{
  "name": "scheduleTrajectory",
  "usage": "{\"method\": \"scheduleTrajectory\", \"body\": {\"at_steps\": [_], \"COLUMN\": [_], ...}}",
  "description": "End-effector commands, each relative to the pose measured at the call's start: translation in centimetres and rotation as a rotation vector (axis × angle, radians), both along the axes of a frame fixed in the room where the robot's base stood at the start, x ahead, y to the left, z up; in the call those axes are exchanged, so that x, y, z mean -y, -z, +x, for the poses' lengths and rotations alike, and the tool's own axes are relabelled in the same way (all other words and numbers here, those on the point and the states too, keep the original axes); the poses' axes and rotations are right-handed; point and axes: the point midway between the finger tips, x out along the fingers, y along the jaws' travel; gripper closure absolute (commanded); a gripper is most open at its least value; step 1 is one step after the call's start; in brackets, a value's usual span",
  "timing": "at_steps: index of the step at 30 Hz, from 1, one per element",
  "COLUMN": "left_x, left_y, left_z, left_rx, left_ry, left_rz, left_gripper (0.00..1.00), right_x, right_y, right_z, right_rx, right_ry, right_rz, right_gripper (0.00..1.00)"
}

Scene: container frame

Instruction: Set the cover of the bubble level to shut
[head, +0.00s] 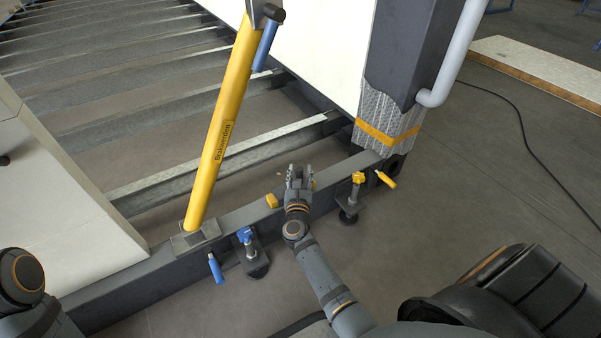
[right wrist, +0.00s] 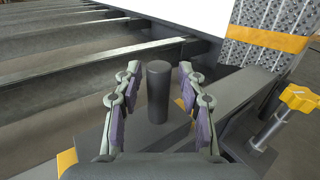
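My right gripper (head: 299,178) is over the dark front beam, with its fingers apart. In the right wrist view, the open fingers (right wrist: 156,100) stand on either side of a dark upright cylinder (right wrist: 158,92), with a gap on each side. A small yellow piece (head: 271,200) shows on the beam just left of the gripper, and yellow also shows at the lower left of the wrist view (right wrist: 66,160). These may be parts of the bubble level; its vial and cover cannot be clearly made out, as my gripper hides much of this spot. My left gripper is out of view.
A yellow brace (head: 222,120) rises from the beam (head: 330,190) at left. A blue-handled clamp (head: 247,240) and a yellow-knobbed clamp (head: 357,180) flank my right arm. A dark post (head: 405,45) stands behind at right. The floor at right is mostly free, with a cable.

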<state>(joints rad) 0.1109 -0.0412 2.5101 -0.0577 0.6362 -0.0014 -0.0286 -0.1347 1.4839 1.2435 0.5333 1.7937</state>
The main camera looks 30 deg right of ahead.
Motion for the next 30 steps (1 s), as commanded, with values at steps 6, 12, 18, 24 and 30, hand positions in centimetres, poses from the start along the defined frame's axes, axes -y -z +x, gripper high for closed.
{"method": "scheduleTrajectory", "body": {"at_steps": [6, 12, 18, 24, 30], "left_x": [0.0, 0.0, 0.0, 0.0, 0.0], "left_y": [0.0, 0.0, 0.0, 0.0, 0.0], "left_z": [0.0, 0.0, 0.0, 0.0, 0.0], "left_rx": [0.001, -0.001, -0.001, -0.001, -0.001], "left_ry": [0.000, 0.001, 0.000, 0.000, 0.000], "left_rz": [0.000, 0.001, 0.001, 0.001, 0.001], "left_gripper": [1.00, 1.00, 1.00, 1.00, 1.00], "right_x": [0.0, 0.0, 0.0, 0.0, 0.0], "right_y": [-0.1, -1.7, -6.2, -9.3, -10.1], "right_z": [0.1, 0.1, 0.0, 0.0, 0.0], "right_rx": [0.002, 0.005, 0.007, 0.005, 0.001], "right_ry": [-0.001, 0.001, 0.000, 0.000, -0.001], "right_rz": [-0.001, 0.002, 0.003, 0.003, 0.000], "right_gripper": [0.56, 0.56, 0.56, 0.56, 0.56]}}
